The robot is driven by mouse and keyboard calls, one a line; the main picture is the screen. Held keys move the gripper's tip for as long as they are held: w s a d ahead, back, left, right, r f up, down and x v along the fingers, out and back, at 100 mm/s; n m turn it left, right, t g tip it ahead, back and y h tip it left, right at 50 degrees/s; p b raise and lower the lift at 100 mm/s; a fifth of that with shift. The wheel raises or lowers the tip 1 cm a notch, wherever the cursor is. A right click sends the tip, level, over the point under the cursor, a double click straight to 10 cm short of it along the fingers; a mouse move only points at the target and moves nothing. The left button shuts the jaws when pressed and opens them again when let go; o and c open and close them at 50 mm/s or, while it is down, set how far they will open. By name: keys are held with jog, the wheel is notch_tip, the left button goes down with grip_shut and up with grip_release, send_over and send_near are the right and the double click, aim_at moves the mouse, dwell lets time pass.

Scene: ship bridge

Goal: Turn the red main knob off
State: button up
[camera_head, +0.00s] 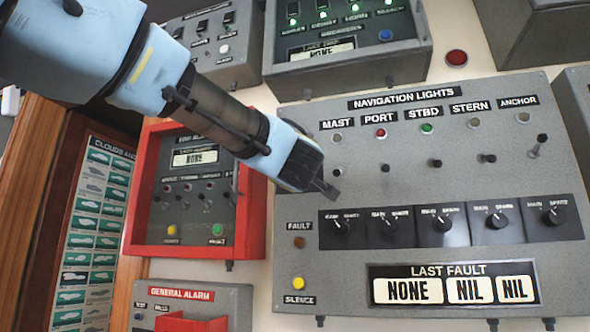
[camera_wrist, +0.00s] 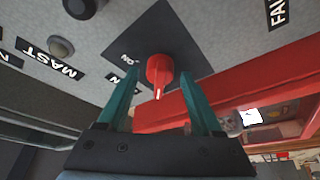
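In the wrist view, a red knob (camera_wrist: 160,70) with a white pointer line stands on a dark square plate (camera_wrist: 185,22). My gripper (camera_wrist: 159,82) is open, with one teal finger on each side of the knob and a visible gap to each. I cannot tell how deep the fingers reach around it. In the head view, my gripper (camera_head: 328,192) is in front of the left part of the navigation lights panel (camera_head: 300,105), just above its leftmost rotary switch. No red knob can be made out there; the visible rotary knobs (camera_head: 443,222) look black.
A red-framed box (camera_head: 250,230) stands left of the panel, close to my arm; its red edge also shows in the wrist view (camera_wrist: 240,85). Small toggles (camera_head: 435,163) stick out above the rotary switches. A general alarm box (camera_head: 190,308) is below left.

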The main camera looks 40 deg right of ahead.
jog(key=b+v, duration=0.2)
jog(key=v, duration=0.9)
jog(key=shift+d+b, duration=0.1)
jog(key=shift+b, duration=0.2)
